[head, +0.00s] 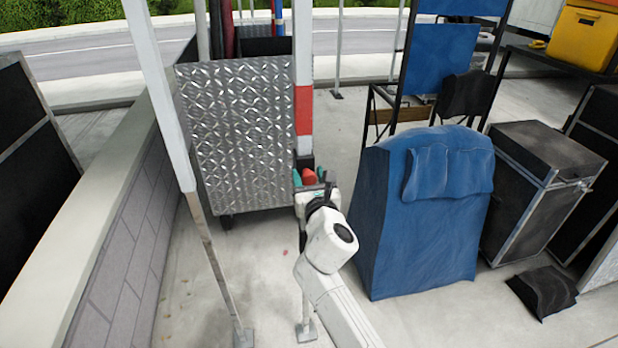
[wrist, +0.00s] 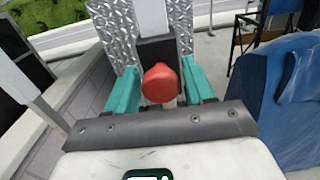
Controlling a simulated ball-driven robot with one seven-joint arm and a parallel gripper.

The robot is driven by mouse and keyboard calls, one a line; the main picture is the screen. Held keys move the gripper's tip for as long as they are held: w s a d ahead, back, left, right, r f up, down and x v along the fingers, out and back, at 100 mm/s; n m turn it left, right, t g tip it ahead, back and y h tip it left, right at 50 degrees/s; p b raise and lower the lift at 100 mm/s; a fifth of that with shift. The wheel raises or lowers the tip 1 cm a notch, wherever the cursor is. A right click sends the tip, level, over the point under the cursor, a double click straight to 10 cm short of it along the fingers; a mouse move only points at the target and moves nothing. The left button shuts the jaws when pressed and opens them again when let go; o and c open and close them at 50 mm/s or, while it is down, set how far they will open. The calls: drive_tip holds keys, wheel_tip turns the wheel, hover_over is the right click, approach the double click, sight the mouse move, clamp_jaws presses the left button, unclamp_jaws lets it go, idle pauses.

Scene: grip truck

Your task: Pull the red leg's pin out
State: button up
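The red leg is a white post with a red band (head: 303,110), standing at the right front corner of the metal-plated cart. Its pin shows as a round red knob (wrist: 159,83) in front of a dark block on the post. The knob (head: 309,176) also shows in the head view, partly hidden by my gripper. My gripper (wrist: 160,68) has its teal fingers spread, one on each side of the knob. Narrow gaps seem to show beside the knob, but contact is hard to judge. The pin's shaft is hidden.
The diamond-plate cart (head: 238,130) stands behind the gripper. A blue-covered object (head: 420,215) stands close on the right, with a black case (head: 540,185) beyond it. A thin white pole (head: 165,100) and a low wall (head: 110,230) are on the left.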

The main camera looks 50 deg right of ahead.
clamp_jaws()
idle(0.3)
drive_tip(key=p+v, duration=0.1)
drive_tip(key=v, duration=0.3)
drive_tip(key=shift+s+a, duration=0.25)
drive_tip(key=shift+s, duration=0.1)
drive_tip(key=shift+o, duration=1.2)
unclamp_jaws()
drive_tip(key=shift+a, duration=0.1)
drive_tip(key=shift+s, duration=0.1)
drive_tip(key=b+v, duration=0.1)
drive_tip(key=v, duration=0.9)
drive_tip(key=shift+s+a, duration=0.2)
drive_tip(key=shift+s, duration=0.1)
